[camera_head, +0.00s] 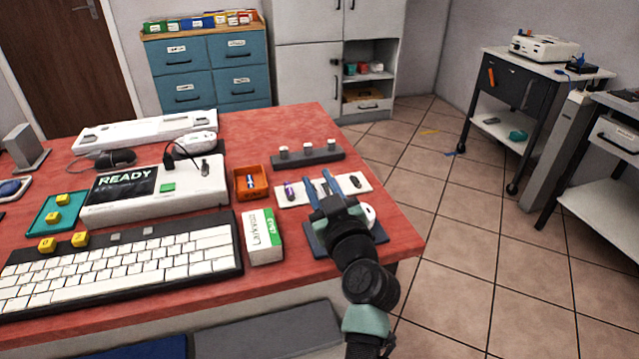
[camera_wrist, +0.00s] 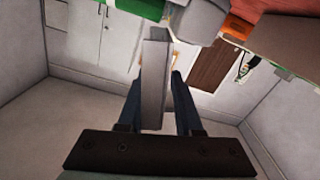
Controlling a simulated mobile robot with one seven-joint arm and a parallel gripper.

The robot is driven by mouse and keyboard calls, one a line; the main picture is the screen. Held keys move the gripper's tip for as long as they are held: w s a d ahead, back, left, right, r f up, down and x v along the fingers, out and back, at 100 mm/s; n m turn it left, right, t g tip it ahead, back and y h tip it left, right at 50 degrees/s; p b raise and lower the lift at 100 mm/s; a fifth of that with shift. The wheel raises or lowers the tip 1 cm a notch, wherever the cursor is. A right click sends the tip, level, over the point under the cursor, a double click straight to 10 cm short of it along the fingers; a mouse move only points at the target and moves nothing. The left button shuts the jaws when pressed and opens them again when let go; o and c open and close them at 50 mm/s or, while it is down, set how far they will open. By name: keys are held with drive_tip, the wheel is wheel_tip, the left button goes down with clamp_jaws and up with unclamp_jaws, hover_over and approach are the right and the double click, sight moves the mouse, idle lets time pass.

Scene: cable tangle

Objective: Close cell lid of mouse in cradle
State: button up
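My gripper (camera_head: 322,184) is over the right part of the red table, with its two blue fingers apart. In the wrist view the fingers (camera_wrist: 156,85) are also apart; a grey upright shape shows between them, and I cannot tell if it is near or far. A white mouse-like thing (camera_head: 369,214) shows partly behind my gripper, over a dark blue pad (camera_head: 318,243). Another white mouse-like thing (camera_head: 196,143) sits at the back of the READY device (camera_head: 150,190). I cannot make out a cell lid or tell which one is the cradle's mouse.
A white tray (camera_head: 280,199) with small purple and dark items lies beside the fingers. A dark rack (camera_head: 330,156) with several grey knobs stands behind it. An orange tray (camera_head: 252,194), a green-and-white box (camera_head: 261,240) and a keyboard (camera_head: 120,262) are to the left.

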clamp_jaws()
